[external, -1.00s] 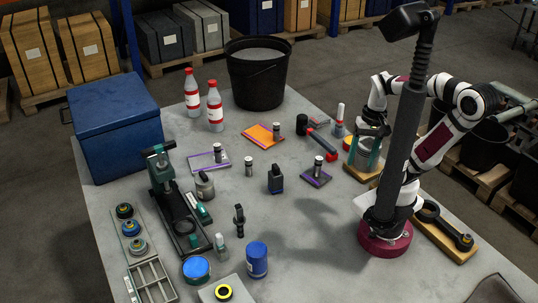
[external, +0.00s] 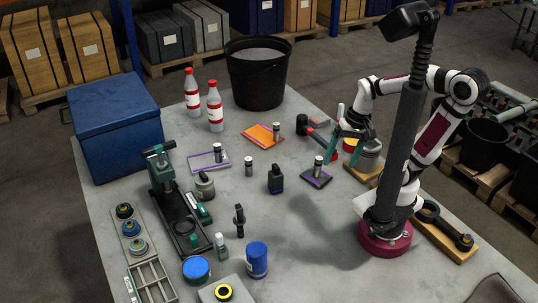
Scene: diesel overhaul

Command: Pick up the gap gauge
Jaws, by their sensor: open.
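I cannot tell for certain which item is the gap gauge. A small dark upright tool (external: 239,220) with a ring-like part stands on the table, left of centre and toward the front; it may be the gauge, but it is too small to make out. My gripper (external: 344,152) is at the right of the table, with its teal fingers apart and nothing seen between them. It is above the table near the dark purple pad (external: 314,181) and the grey tin (external: 370,155), well to the right of the dark tool.
A hammer (external: 322,138) lies close to my gripper. A dark blue bottle (external: 276,180) and a small metal cylinder (external: 248,168) stand mid-table. A blue can (external: 257,260) and a green press (external: 178,200) flank the dark tool.

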